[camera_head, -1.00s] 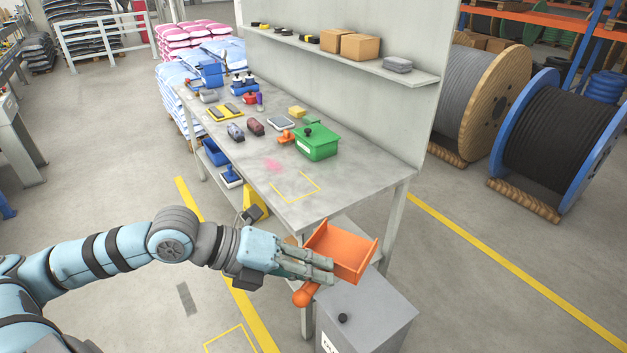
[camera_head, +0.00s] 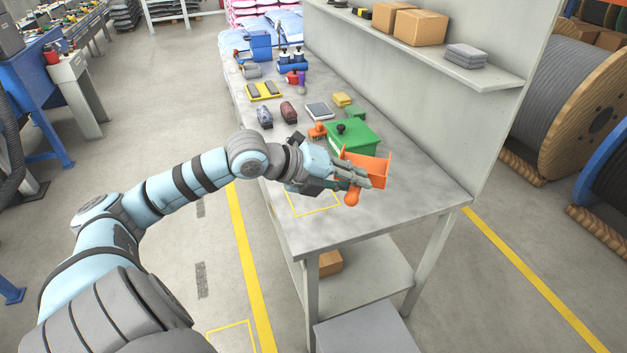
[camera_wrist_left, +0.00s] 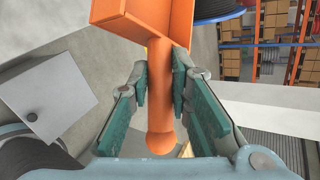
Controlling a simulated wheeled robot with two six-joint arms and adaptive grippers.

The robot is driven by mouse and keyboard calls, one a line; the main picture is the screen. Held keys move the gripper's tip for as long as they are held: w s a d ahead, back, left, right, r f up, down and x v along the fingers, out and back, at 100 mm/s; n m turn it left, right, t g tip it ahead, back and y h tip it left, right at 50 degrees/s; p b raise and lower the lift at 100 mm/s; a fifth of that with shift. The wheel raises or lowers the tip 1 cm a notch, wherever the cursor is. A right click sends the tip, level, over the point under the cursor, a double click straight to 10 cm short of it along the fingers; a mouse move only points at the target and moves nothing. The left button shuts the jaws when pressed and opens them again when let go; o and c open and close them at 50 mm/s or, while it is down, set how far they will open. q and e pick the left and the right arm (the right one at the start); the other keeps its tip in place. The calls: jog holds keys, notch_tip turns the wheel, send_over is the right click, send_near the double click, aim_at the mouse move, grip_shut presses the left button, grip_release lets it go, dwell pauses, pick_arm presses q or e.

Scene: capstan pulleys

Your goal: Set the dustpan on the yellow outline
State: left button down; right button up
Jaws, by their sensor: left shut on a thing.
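The orange dustpan (camera_head: 371,169) is in my left gripper (camera_head: 354,180), above the near part of the workbench in the head view. In the left wrist view the fingers of my left gripper (camera_wrist_left: 159,95) are shut on the handle of the dustpan (camera_wrist_left: 161,90), with its pan beyond them at the top. The yellow outline (camera_head: 316,213) is on the bench top, below and left of the dustpan; my gripper and wrist hide its far part. My right gripper is not in view.
A green box (camera_head: 352,137) stands close behind the dustpan, with an orange object (camera_head: 318,130) beside it. The bench top (camera_head: 400,212) is clear toward its near right corner. A panel with a shelf (camera_head: 470,75) rises along the right. A grey cabinet (camera_head: 365,335) stands below the near end.

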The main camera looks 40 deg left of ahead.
pick_arm(q)
jog(key=w+a+f+n+y+b, duration=0.2)
jog(key=w+a+n+y, duration=0.2)
jog(key=a, duration=0.4)
jog(key=w+a+f+n+y+b, duration=0.1)
jog(key=w+a+n+y+b, duration=0.15)
jog(key=w+a, duration=0.4)
jog(key=shift+n+t+y, duration=0.5)
jog(key=shift+n+y, duration=0.05)
jog(key=s+f+b, duration=0.1)
jog(key=f, duration=0.5)
jog(key=s+a+f+b, duration=0.1)
jog(key=f, duration=0.5)
jog(key=s+a+f+b, duration=0.1)
jog(key=f, duration=0.5)
jog(key=shift+f, duration=0.4)
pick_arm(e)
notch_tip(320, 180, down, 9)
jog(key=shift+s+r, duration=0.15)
pick_arm(q)
jog(key=shift+f, duration=0.1)
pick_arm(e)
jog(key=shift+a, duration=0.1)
pick_arm(q)
jog(key=c, duration=1.8)
grip_release()
jog(key=shift+o, duration=0.2)
